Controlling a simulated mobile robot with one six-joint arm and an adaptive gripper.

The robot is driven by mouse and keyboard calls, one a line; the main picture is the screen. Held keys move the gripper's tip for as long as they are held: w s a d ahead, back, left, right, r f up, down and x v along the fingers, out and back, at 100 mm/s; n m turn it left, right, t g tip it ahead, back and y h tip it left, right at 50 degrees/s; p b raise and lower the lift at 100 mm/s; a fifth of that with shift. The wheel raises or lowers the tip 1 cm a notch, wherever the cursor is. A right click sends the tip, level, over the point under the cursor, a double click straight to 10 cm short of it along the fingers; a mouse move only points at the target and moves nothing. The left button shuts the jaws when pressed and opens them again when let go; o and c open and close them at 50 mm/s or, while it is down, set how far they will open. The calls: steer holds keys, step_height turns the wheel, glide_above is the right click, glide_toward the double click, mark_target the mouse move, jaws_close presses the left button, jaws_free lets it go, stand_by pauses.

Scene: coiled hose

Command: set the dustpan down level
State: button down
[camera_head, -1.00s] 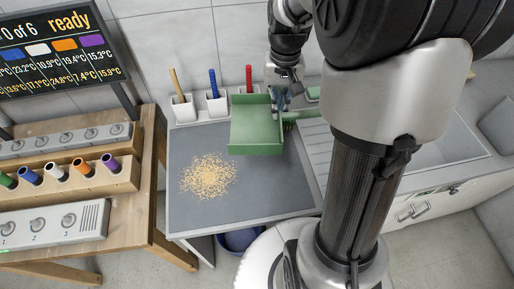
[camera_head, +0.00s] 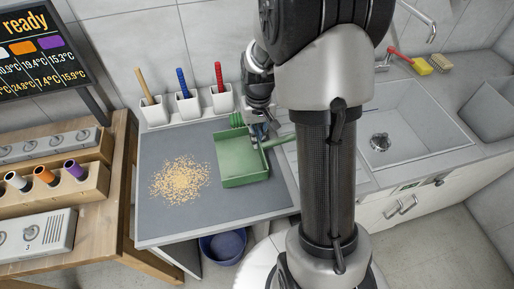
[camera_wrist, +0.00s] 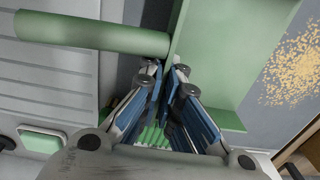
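The green dustpan (camera_head: 241,160) is on or just above the grey counter mat in the head view, its open tray facing up and looking near level. I cannot tell whether its underside touches the mat. Its handle (camera_head: 280,142) points right, partly hidden behind my arm. In the wrist view the tray (camera_wrist: 215,60) is at the right and the round handle (camera_wrist: 95,35) at the left. My gripper (camera_head: 259,132) is at the tray's rear edge beside the handle. Its fingertips, also in the wrist view (camera_wrist: 167,72), are close together on that edge; the contact is partly hidden.
A pile of tan crumbs (camera_head: 180,180) lies left of the dustpan on the mat (camera_head: 160,225). Green bristles (camera_head: 236,119) show behind the tray. White cups (camera_head: 187,103) with coloured handles line the back. A sink (camera_head: 415,130) is at the right, a wooden table (camera_head: 100,215) at the left.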

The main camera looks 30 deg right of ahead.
step_height(320, 180, down, 4)
steer(key=shift+f+b, duration=0.2)
steer(key=shift+b, duration=0.55)
steer(key=shift+r, duration=0.1)
steer(key=c, duration=2.3)
jaws_free()
steer(key=shift+f, duration=0.25)
steer(key=o, duration=0.5)
steer(key=shift+r, duration=0.1)
